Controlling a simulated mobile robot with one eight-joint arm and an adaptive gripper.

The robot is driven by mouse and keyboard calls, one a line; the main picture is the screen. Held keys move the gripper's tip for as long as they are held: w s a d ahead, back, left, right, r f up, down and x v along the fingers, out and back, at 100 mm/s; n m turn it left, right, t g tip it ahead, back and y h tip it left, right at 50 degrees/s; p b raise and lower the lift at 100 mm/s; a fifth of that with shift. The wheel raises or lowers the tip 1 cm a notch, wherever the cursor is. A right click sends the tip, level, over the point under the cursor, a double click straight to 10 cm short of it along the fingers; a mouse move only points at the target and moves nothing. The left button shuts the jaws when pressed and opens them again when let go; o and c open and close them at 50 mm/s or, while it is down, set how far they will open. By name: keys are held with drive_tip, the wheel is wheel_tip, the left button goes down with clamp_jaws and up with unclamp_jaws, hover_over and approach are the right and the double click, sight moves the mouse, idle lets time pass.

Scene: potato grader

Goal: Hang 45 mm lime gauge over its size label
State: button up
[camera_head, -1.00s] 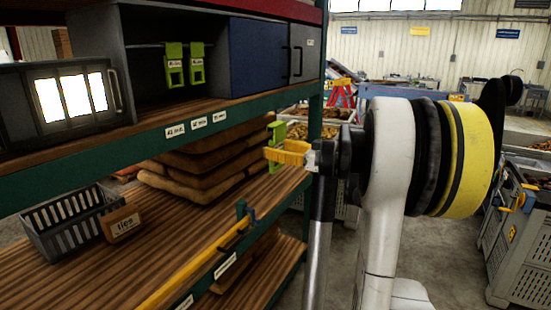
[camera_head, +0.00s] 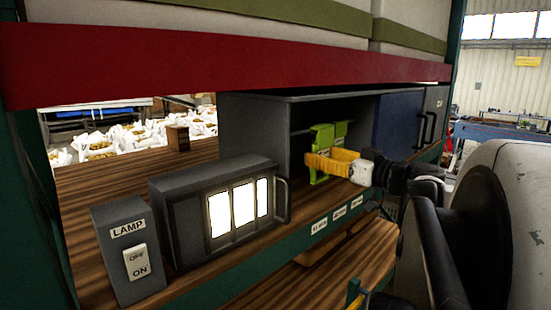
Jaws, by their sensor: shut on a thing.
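My gripper (camera_head: 325,164), with yellow fingers, is at the front of the open dark cabinet (camera_head: 262,128). It is shut on a lime gauge (camera_head: 321,139), whose lower part shows beneath the fingers. Another lime gauge (camera_head: 341,131) shows just behind and to the right, in the cabinet opening. The lime pieces overlap in this view, so I cannot tell whether the held gauge touches the rail or another gauge. Three small white size labels (camera_head: 340,212) sit on the green shelf edge below; their text is too small to read surely.
A lit lightbox (camera_head: 180,222) and a lamp switch box (camera_head: 121,262) stand left of the cabinet. A blue door (camera_head: 396,125) stands to the right of the opening. A red beam (camera_head: 200,60) crosses above. Bare wooden shelf (camera_head: 100,180) lies behind the lightbox.

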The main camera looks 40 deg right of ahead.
drive_tip(key=w+f+b, duration=0.1)
drive_tip(key=w, duration=0.7)
drive_tip(key=shift+w+a+f+b, duration=0.2)
drive_tip(key=shift+w+a+b, duration=0.05)
drive_tip(key=shift+a+b, duration=0.1)
idle(0.3)
drive_tip(key=o, duration=1.2)
drive_tip(key=shift+c, duration=0.2)
drive_tip(key=s+d, duration=0.1)
drive_tip(key=s, duration=1.1)
